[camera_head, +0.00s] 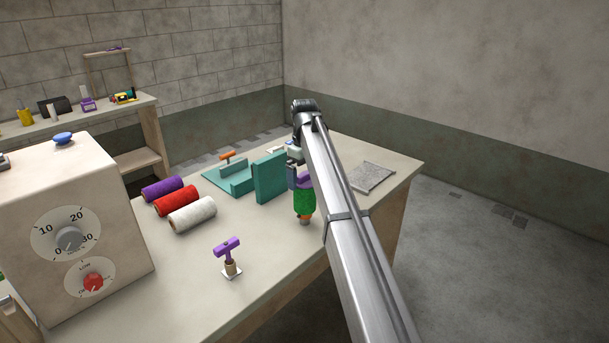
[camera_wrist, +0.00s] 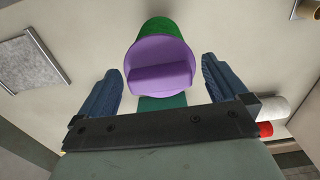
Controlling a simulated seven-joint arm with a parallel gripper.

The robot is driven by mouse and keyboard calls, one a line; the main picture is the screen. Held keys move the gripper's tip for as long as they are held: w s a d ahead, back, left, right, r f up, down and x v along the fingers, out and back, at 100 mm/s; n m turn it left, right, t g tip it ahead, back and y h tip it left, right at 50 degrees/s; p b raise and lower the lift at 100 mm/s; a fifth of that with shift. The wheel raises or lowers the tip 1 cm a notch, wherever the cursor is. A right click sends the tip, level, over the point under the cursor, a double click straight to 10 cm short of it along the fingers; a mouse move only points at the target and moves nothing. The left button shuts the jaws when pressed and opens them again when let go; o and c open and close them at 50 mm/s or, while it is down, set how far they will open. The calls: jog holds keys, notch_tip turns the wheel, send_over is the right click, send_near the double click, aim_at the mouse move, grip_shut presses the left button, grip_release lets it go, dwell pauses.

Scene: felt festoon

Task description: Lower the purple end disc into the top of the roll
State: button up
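The green roll (camera_head: 305,203) stands on the table, with an orange part at its foot. The purple end disc (camera_head: 304,181) is at the roll's top end. In the wrist view the disc (camera_wrist: 160,62) shows face-on with a raised bar across it, and the green roll (camera_wrist: 160,27) shows behind its rim. How deep the disc sits in the roll cannot be told. My gripper (camera_wrist: 160,70) is open, its two blue fingers apart on either side of the bar and clear of it. In the head view my arm partly hides the gripper (camera_head: 297,176).
A teal upright block (camera_head: 270,177) stands close left of the roll. Purple, red and white rolls (camera_head: 192,214) lie further left. A purple T-shaped piece (camera_head: 228,249) stands at the front. A grey felt sheet (camera_head: 373,178) lies to the right. A dial box (camera_head: 75,225) is at far left.

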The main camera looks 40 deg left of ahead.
aim_at(305, 173)
notch_tip(305, 173, up, 14)
dwell(0.8)
jog(key=shift+f, duration=0.1)
dwell(0.3)
